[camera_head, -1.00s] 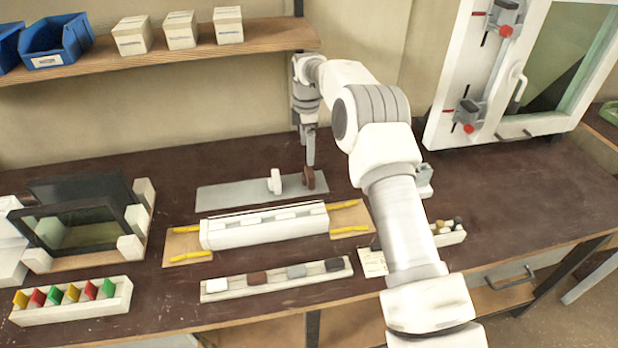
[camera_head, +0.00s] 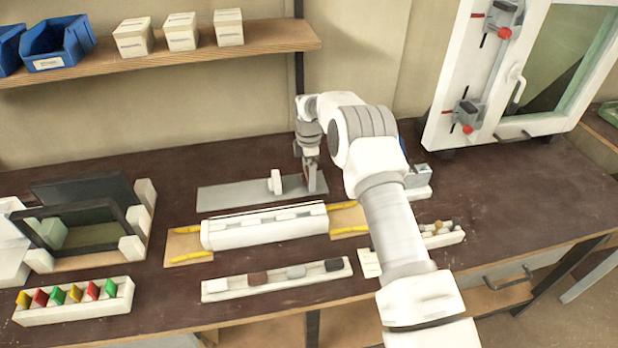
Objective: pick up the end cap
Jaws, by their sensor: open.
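A grey plate (camera_head: 235,195) lies on the bench behind the long white profile (camera_head: 262,230). A white upright cap-like piece (camera_head: 276,182) stands on the plate. A dark brown piece of similar shape stands at the plate's right end, where my gripper (camera_head: 312,186) now covers most of it. My gripper points down and is open, its fingers low at the brown piece. Whether they touch it or sit around it cannot be told. Which piece is the end cap is not marked.
A white strip (camera_head: 215,291) with small white, brown, grey and black blocks lies in front. Yellow-edged wooden pads (camera_head: 188,247) flank the profile. A small clamp-like device (camera_head: 417,177) stands right of my arm. The bench's right side is mostly clear.

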